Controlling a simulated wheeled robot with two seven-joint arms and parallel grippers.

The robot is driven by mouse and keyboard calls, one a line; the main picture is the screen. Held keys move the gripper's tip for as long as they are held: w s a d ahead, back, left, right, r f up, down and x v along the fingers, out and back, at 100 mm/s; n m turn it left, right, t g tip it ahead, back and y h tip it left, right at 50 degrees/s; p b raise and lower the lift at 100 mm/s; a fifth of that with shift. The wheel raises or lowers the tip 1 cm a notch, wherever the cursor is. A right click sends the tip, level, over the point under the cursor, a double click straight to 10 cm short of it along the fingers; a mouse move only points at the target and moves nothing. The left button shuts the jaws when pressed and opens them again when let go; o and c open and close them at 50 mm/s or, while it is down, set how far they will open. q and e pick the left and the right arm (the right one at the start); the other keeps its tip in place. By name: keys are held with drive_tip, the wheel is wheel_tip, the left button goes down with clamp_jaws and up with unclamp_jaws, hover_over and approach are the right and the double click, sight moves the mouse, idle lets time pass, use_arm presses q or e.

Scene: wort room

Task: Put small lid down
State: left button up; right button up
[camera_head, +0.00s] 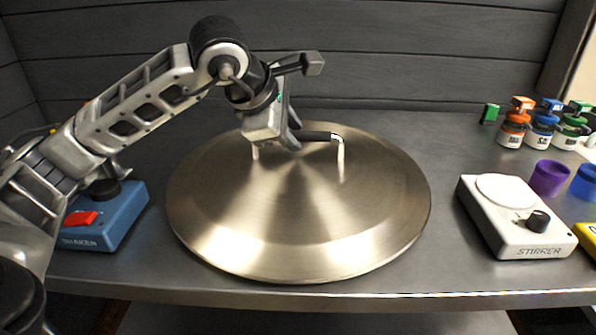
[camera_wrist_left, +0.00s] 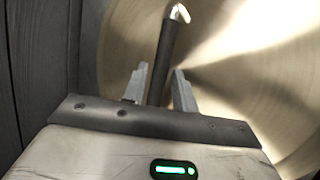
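The small lid (camera_head: 300,215) is a wide, round, brushed metal disc with a raised bar handle (camera_head: 340,150). It appears to lie flat on the grey bench, its near rim close to the front edge. The lid also fills much of the left wrist view (camera_wrist_left: 235,75). My left gripper (camera_head: 294,136) is at the left part of the handle, over the lid's far half. In the left wrist view, the two fingers (camera_wrist_left: 162,82) stand on either side of the dark handle bar (camera_wrist_left: 168,45), with narrow gaps beside it. My right gripper is not in view.
A blue shaker (camera_head: 105,222) stands left of the lid, partly behind my left arm. A white stirrer (camera_head: 510,222) stands to the right. Purple (camera_head: 549,178) and blue (camera_head: 585,183) cups and several small bottles (camera_head: 541,130) are farther right. A dark plank wall (camera_head: 400,50) is behind.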

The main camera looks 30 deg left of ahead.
use_arm(q)
drive_tip(key=shift+x, duration=1.25)
clamp_jaws()
idle(0.4)
drive_tip(key=shift+r, duration=0.25)
